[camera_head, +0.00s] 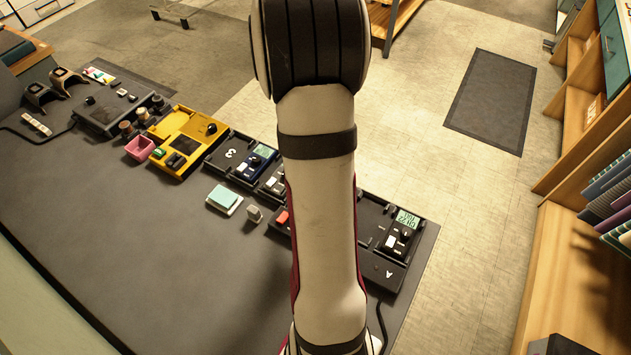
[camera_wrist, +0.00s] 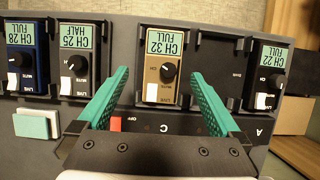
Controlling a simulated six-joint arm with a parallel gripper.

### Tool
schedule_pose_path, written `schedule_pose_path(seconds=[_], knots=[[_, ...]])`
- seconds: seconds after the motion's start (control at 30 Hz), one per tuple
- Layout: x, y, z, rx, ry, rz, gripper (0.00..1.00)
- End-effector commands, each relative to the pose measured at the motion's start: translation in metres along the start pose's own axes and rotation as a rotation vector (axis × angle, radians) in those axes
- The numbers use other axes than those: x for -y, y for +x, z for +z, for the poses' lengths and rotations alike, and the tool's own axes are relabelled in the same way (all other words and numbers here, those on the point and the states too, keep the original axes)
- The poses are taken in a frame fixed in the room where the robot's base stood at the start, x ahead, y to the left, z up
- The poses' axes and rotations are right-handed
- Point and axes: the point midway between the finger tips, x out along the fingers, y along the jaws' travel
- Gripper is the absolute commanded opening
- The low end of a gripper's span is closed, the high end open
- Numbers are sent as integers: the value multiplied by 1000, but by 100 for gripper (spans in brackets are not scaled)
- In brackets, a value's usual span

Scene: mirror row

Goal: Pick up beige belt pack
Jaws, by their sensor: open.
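The beige belt pack (camera_wrist: 152,92) stands in a dark dock slot in the wrist view, with a screen reading CH 32 FULL, a black knob and a white switch. My gripper (camera_wrist: 158,74) is open. Its two green fingers reach toward the beige pack, one on each side of it in the picture, with nothing held. Whether they are level with the pack or above it I cannot tell. In the head view my arm hides the pack and the gripper.
Other packs flank it in the wrist view: a dark one reading CH 25 HALF (camera_wrist: 77,85), a blue one (camera_wrist: 27,85) and a dark one reading CH 22 FULL (camera_wrist: 268,88). A red switch (camera_wrist: 115,124) and a pale green-topped block (camera_wrist: 32,127) lie nearer the gripper.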

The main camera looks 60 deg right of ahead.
Motion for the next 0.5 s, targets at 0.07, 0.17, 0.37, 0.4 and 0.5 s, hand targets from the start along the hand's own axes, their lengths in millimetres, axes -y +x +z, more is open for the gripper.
schedule_pose_path(seconds=[0.07, 0.17, 0.37, 0.4, 0.5], knots=[[2, 11, 1, -3, 0, -3, 100], [5, 26, 3, -4, 0, -3, 100], [4, 46, 3, -2, -1, -2, 100], [4, 47, 3, -2, 1, -2, 100], [4, 46, 4, -1, 1, -1, 100]])
